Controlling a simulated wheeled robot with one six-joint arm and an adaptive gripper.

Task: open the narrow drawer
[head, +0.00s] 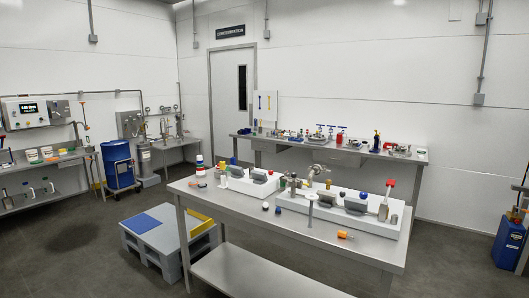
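Under the top of the back bench (420,157), one drawer-like grey front (347,159) shows near the middle. It looks shut, but it is small and partly behind the things on the near table. I cannot tell whether it is the narrow drawer, and no handle is clear. My gripper is not in view.
A steel table (385,250) with white trays and loose parts stands in front of the back bench. A grey pallet (150,240), a blue drum (117,165) and a side bench (45,165) are at left. A blue container (508,243) stands at right. Dark floor is free between them.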

